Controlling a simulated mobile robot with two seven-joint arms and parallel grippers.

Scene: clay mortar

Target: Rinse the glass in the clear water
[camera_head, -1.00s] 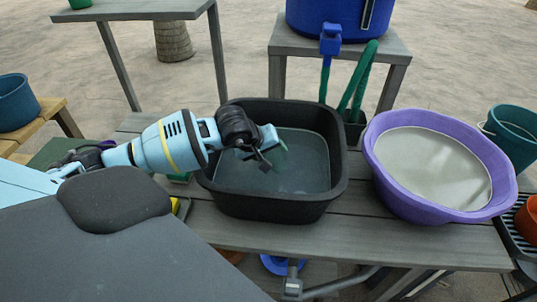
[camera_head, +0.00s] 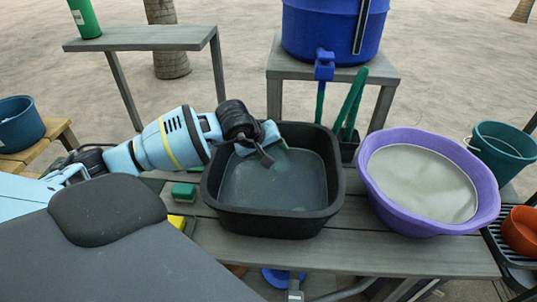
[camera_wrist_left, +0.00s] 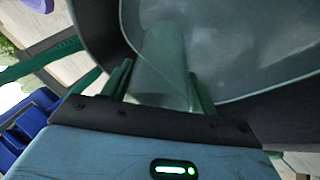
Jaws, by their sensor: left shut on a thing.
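My left gripper (camera_head: 270,147) reaches in from the left over the far left part of the black tub (camera_head: 268,226). It is shut on a see-through greenish glass, seen between its two fingers in the left wrist view (camera_wrist_left: 163,62). The glass is tilted, and I cannot tell how far it dips into the water. The tub holds grey, fairly see-through water (camera_head: 295,185). A purple basin (camera_head: 485,205) to its right holds paler, cloudy water (camera_head: 420,185). My right gripper is not in view.
The tub and basin stand on a grey slatted table (camera_head: 345,250). A green and white sponge (camera_head: 183,192) lies left of the tub. Green-handled tools (camera_head: 350,105) stand in a dark holder behind. A blue barrel (camera_head: 325,30) is on a stand; a teal bucket (camera_head: 505,150) is right.

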